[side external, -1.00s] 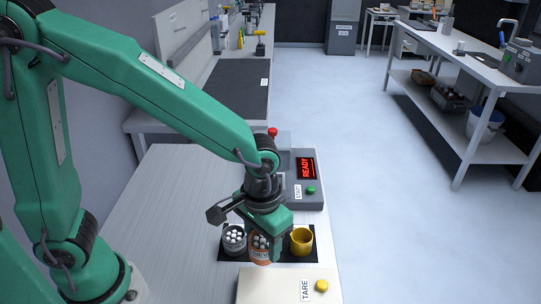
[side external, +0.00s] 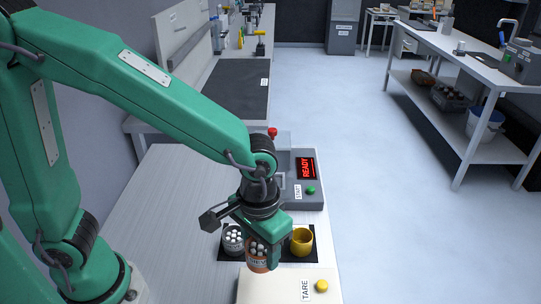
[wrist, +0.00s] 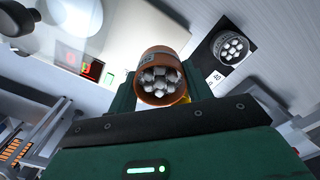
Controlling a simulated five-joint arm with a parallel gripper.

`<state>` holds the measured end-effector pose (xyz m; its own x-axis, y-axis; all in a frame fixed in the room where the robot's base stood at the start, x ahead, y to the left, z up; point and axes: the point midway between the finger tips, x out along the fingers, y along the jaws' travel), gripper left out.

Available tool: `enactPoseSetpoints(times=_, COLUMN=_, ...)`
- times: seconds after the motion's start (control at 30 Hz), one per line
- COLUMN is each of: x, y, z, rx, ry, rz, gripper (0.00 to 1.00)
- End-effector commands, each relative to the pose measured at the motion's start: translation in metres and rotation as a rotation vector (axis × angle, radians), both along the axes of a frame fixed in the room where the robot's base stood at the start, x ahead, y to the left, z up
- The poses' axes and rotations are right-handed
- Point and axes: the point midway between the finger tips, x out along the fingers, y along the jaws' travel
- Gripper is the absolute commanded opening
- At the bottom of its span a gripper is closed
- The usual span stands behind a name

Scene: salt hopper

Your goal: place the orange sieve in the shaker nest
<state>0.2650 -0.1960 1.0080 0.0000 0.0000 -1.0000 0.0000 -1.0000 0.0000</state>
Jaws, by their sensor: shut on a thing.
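The orange sieve (side external: 257,266) holds several white pieces and is upright between the jaws of my gripper (side external: 264,246). In the wrist view, the orange sieve (wrist: 160,78) sits between the two green fingers, with its open top toward the camera. In the side view it is in front of the black mat row, between the grey sieve and the yellow cup; I cannot tell how far it is above the mat. The grey shaker box (side external: 304,190) with a red READY display stands behind my gripper. Its nest is not clearly visible, partly behind my arm.
A grey sieve (side external: 233,241) with white pieces and a yellow cup (side external: 301,240) stand close on either side on the black mat (side external: 313,256). A pale scale (side external: 268,287) with a yellow TARE button is in front. The table left of my gripper is clear.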

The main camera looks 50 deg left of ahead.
Motion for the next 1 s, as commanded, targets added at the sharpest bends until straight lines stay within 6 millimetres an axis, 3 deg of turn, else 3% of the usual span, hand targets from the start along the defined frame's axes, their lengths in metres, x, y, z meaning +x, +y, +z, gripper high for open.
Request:
enactPoseSetpoints(times=0.27, x=0.019, y=0.005, z=0.003, rx=0.0, ry=-0.001, rz=0.004, gripper=0.26)
enactPoseSetpoints(times=0.47, x=0.057, y=0.02, z=0.008, rx=0.0, ry=-0.001, rz=0.008, gripper=0.26)
enactPoseSetpoints(times=0.77, x=0.133, y=0.069, z=0.017, rx=0.0, ry=0.001, rz=0.009, gripper=0.26)
enactPoseSetpoints(times=1.0, x=0.186, y=0.126, z=0.022, rx=0.0, ry=0.0, rz=0.009, gripper=0.26)
